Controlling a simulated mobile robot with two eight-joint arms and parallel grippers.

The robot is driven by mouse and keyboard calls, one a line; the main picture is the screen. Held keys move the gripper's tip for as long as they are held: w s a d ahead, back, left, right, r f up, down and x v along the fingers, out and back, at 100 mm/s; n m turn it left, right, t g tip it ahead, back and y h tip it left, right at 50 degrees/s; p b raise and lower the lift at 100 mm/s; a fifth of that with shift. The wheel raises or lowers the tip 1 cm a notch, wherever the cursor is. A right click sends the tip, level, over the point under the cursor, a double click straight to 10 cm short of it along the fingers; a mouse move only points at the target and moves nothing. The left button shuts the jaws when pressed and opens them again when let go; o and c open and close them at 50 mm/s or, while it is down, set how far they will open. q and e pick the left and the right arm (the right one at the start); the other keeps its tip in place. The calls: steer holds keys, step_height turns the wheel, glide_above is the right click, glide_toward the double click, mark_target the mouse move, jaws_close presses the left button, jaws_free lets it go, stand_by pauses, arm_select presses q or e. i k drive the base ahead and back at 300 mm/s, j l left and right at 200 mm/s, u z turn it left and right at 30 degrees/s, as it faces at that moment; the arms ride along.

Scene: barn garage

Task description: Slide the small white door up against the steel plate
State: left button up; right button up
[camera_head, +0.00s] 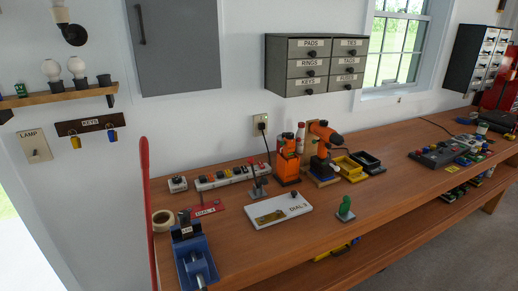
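No part that is clearly a small white door or a steel plate can be made out. A flat white panel (262,208) lies on the workbench, marked "DIAL" with a small dark knob and a brass-coloured plate (270,217) on it. A green piece on a small grey base (342,221) stands to its right. A dark lever on a grey base (257,193) stands just behind the panel. Neither of my grippers shows in the head view.
The wooden workbench (330,240) also bears a blue vise (195,258), a tape roll (163,220), a power strip (228,177), orange drills (286,162) and yellow and black bins (350,168). Bare wood lies right of the green piece. A grey cabinet (178,50) hangs above.

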mark_target(291, 205)
steer(key=i+l, duration=0.15)
steer(key=l, duration=0.25)
steer(key=i+l, duration=0.15)
steer(key=l, duration=0.25)
steer(key=i+l, duration=0.15)
steer(key=l, duration=0.2)
steer(key=l+u, duration=0.1)
steer(key=u, duration=0.3)
steer(key=i+l+u, duration=0.1)
steer(key=u, duration=0.35)
steer(key=l+u, duration=0.2)
steer(key=u, duration=0.2)
steer(key=i+j+u, duration=0.1)
steer(key=u, duration=0.15)
steer(key=i+u, duration=0.3)
